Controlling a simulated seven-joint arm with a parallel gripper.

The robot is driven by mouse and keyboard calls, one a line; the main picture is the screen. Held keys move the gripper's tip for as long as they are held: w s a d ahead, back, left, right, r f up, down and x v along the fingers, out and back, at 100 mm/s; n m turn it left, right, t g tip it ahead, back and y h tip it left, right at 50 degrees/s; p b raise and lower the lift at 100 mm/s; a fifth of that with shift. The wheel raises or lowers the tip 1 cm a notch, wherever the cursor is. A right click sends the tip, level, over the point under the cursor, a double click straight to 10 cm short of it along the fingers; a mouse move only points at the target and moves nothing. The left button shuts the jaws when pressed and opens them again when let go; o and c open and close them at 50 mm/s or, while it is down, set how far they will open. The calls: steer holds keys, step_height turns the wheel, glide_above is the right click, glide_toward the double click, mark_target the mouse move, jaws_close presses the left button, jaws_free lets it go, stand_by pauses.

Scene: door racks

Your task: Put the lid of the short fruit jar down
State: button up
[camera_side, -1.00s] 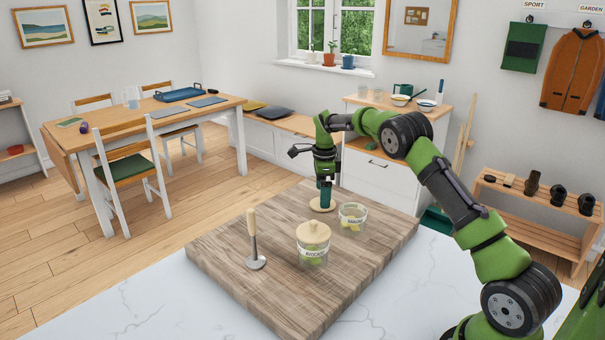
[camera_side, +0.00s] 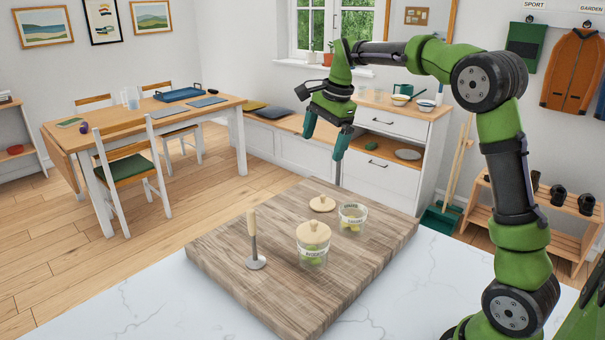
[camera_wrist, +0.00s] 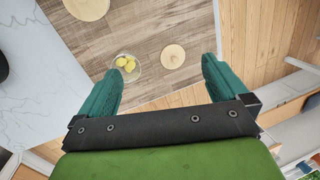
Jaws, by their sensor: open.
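The round wooden lid (camera_side: 322,204) lies flat on the wooden board, knob up, just behind and left of the short fruit jar. It also shows in the wrist view (camera_wrist: 173,56). The short jar (camera_side: 352,217) stands open with yellow pieces inside, and it is seen from above in the wrist view (camera_wrist: 127,66). My gripper (camera_side: 325,142) is open and empty, well above the board near its far edge. In the wrist view the two green fingers (camera_wrist: 158,80) are wide apart with nothing between them.
A taller jar (camera_side: 313,245) with its wooden lid on stands near the board's middle. A masher with a wooden handle (camera_side: 254,240) stands to its left. The wooden board (camera_side: 225,255) has free room at the front and left. A white cabinet (camera_side: 385,165) is behind it.

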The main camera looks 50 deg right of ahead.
steer(key=s+a+r+n+t+y, duration=0.1)
steer(key=s+a+r+n+t, duration=0.2)
steer(key=s+a+n, duration=0.9)
steer(key=s+a+f+n, duration=0.1)
steer(key=s+f, duration=0.1)
steer(key=s, duration=0.3)
steer(key=s+a+f+n+t, duration=0.1)
steer(key=s+a+f+n, duration=0.1)
steer(key=s, duration=0.4)
steer(key=shift+a+f+t, duration=0.25)
steer(key=shift+f+t, duration=0.05)
steer(key=shift+f, duration=0.55)
